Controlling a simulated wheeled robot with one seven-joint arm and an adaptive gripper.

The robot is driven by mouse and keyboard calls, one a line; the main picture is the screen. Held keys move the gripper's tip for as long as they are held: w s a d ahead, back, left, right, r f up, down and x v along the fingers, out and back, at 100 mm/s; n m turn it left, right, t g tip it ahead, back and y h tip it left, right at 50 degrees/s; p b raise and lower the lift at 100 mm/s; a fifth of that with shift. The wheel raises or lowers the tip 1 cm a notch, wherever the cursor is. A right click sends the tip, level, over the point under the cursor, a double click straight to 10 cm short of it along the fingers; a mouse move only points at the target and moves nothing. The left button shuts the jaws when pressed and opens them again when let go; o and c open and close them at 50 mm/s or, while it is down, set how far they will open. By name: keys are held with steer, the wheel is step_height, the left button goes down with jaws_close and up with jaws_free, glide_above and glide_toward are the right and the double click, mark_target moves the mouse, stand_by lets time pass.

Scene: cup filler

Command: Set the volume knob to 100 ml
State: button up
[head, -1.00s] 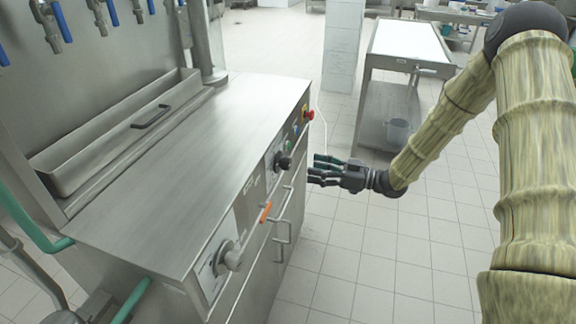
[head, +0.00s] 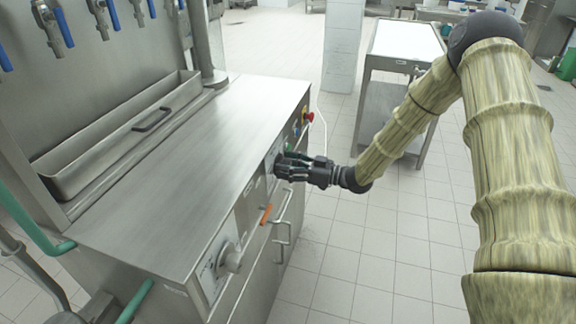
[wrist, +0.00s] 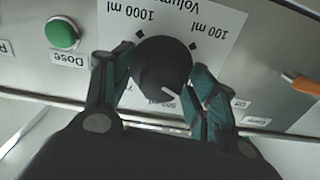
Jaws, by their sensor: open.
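The dark round volume knob (wrist: 163,68) sits on a white dial plate (wrist: 222,24) that appears upside down in the wrist view. "1000 ml" reads at upper left and "100 ml" at upper right; a "500 ml" label is partly covered below the knob. A white line on the knob points down and slightly right, away from the 100 ml mark. My gripper (wrist: 164,62) is open, with one finger on each side of the knob. Contact cannot be told. In the head view my gripper (head: 282,165) is at the panel and hides most of the knob.
A green Dose button (wrist: 62,33) is left of the dial in the wrist view. An orange handle (head: 266,214) and another knob (head: 230,258) are nearer along the panel. A red button (head: 309,117) is farther back. The tiled floor beside the machine is clear.

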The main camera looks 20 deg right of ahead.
steer(key=shift+c, duration=0.5)
steer(key=c, duration=0.9)
steer(key=shift+c, duration=0.2)
steer(key=n+b, duration=0.2)
steer(key=shift+f+n, duration=0.1)
steer(key=shift+n, duration=0.3)
steer(key=n+b, duration=0.3)
steer(key=n, duration=0.1)
steer(key=shift+s+n+b, duration=0.1)
steer(key=shift+n+b, duration=0.2)
steer(key=n+b, duration=0.3)
steer(key=n, duration=0.1)
steer(key=shift+f, duration=0.1)
steer(key=shift+a+n+b, duration=0.1)
steer(key=shift+n+b, duration=0.8)
steer(key=shift+n, duration=0.1)
